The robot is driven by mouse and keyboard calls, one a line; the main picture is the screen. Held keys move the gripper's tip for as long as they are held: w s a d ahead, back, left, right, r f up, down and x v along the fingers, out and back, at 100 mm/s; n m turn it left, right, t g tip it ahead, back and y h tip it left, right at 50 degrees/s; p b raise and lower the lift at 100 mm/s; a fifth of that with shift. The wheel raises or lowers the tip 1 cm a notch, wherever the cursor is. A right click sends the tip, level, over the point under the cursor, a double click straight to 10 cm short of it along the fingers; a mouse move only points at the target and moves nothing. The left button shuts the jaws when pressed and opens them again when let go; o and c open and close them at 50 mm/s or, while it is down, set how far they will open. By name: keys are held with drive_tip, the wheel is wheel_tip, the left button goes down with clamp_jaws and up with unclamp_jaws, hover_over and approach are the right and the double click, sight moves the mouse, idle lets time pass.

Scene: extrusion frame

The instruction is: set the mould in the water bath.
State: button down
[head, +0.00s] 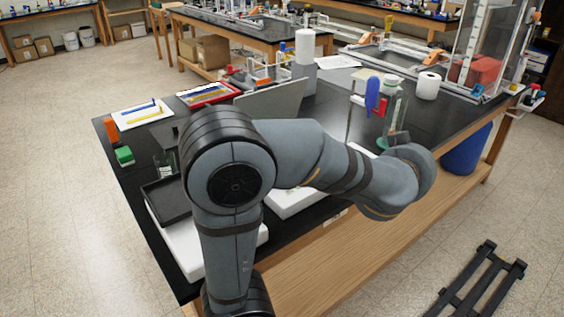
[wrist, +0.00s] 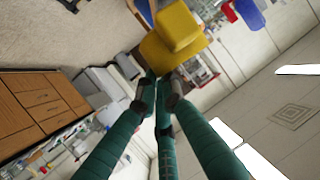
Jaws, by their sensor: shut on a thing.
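In the wrist view, my gripper (wrist: 160,88) has long teal fingers closed together at their tips. A yellow, stepped block (wrist: 172,38), which looks like the mould, is at the fingertips. It appears tilted in this view, with the room behind it. In the head view, my arm hides the yellow block, and the gripper cannot be made out clearly. I cannot tell for sure which thing is the water bath. A white box with a dark, shallow tray (head: 167,201) on top stands at the bench's front left. A second white box (head: 297,203) is partly hidden behind my arm.
A blue and red stand (head: 372,96) with glassware is just beyond my arm's end. A grey panel (head: 275,108) stands mid-bench. A paper roll (head: 427,86) is at right. An orange block (head: 111,130) and a green block (head: 124,156) lie at the left edge.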

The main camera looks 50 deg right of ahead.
drive_tip(key=w+a+f+p, duration=0.1)
drive_tip(key=w+a, duration=0.2)
drive_tip(key=w, duration=0.7)
drive_tip(key=w+a+f+p, duration=0.2)
drive_tip(key=w+a, duration=0.2)
drive_tip(key=w, duration=0.5)
drive_tip(key=w+d+p, duration=0.3)
drive_tip(key=w+p, duration=0.1)
drive_tip(key=w, duration=0.5)
drive_tip(key=w+d+p, duration=0.3)
drive_tip(key=w+p, duration=0.1)
drive_tip(key=w, duration=0.6)
wheel_tip(320, 180, down, 7)
drive_tip(key=shift+r+n+p, duration=0.15)
drive_tip(key=shift+n+p, duration=0.15)
drive_tip(key=shift+p, duration=0.15)
drive_tip(key=shift+a, duration=0.1)
drive_tip(key=shift+f+b, duration=0.4)
drive_tip(key=shift+b, duration=0.05)
drive_tip(key=shift+f+b, duration=0.25)
drive_tip(key=shift+b, duration=0.1)
